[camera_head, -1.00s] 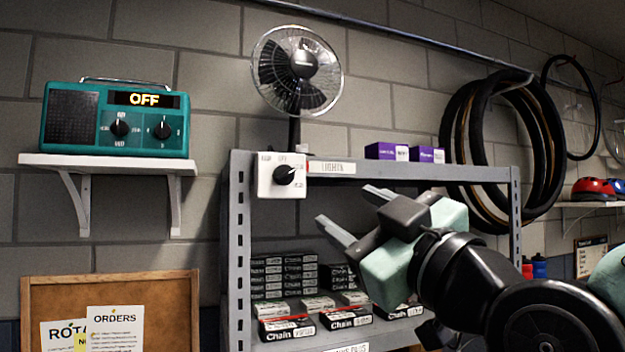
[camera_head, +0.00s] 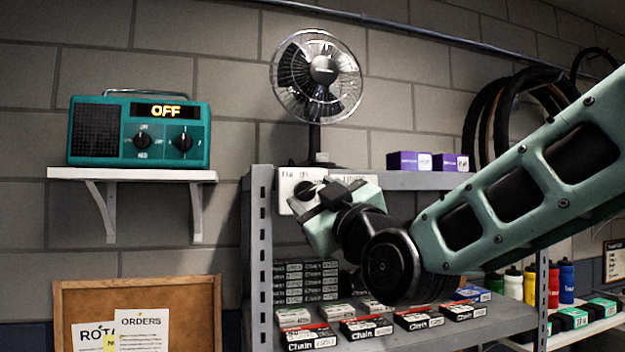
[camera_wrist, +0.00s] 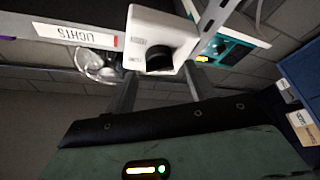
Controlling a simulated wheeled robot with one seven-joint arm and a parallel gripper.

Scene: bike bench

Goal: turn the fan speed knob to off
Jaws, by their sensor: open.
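The fan speed knob is a black dial (camera_wrist: 160,58) on a white box (camera_head: 287,183) at the front edge of the grey shelf. The box also shows upside down in the wrist view (camera_wrist: 158,27). My gripper (camera_head: 312,196) is right in front of the box and partly covers it and the dial. In the wrist view my two fingers (camera_wrist: 161,88) stand apart, one to each side of the dial and nothing between them. I cannot tell whether they touch it, or where its pointer stands. The fan (camera_head: 317,76) stands on the shelf above.
A teal radio-like box (camera_head: 139,132) with an OFF display and two dials sits on a white wall shelf (camera_head: 130,175) at left. Purple boxes (camera_head: 409,161) stand on the shelf, right of my gripper. Chain boxes (camera_head: 305,337) fill the lower shelf. Tyres (camera_head: 490,115) hang at right.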

